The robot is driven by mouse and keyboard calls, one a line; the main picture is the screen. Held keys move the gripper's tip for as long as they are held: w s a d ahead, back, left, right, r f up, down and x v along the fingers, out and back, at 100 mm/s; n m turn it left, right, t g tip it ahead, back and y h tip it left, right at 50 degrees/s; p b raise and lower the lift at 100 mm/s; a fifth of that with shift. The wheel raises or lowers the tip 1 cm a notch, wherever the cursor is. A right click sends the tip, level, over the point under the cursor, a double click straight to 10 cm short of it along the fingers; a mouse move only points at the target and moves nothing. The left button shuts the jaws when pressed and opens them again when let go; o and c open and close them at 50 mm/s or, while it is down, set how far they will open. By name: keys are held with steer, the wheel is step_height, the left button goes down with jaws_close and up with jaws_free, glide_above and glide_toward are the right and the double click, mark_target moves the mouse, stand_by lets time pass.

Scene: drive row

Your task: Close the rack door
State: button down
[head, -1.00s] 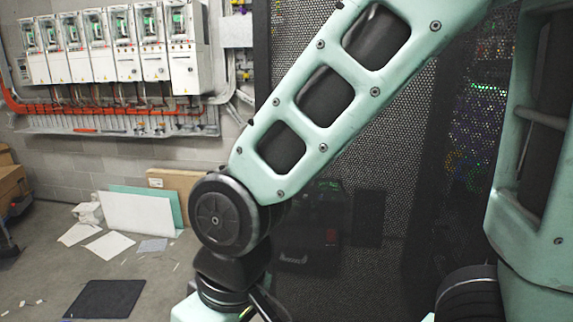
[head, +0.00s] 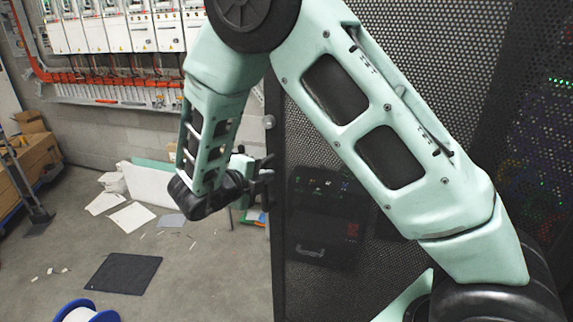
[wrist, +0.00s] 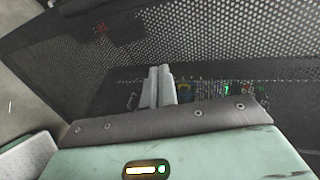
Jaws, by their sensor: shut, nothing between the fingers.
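The rack door (head: 430,50) is a tall black perforated panel filling the middle of the head view. It stands at an angle to the rack (head: 550,100), whose small coloured lights show at the far right. Its free edge looks to be the left one. My gripper (head: 264,178) is beside that left edge, partly hidden by my own wrist. In the wrist view my gripper (wrist: 158,86) shows two grey fingers shut together and empty, pointing at the dark mesh door (wrist: 210,40). I cannot tell whether they touch it. My arm hides the door's middle.
Electrical cabinets (head: 115,30) with orange cabling hang on the back wall. Boards and papers (head: 132,216) lie on the floor at left, with a dark mat (head: 123,273) and a blue-rimmed spool (head: 85,312). Cardboard boxes (head: 38,148) stand far left. Floor left of the door is mostly open.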

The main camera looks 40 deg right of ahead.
mark_target(302, 163)
steer(key=p+x, duration=0.1)
steer(key=x, duration=0.3)
steer(key=p+x, duration=0.2)
steer(key=x, duration=0.3)
steer(key=r+p+x, duration=0.1)
steer(key=p+x, duration=0.1)
steer(key=x, duration=0.2)
steer(key=shift+w+d+f, duration=0.1)
steer(key=shift+d, duration=0.3)
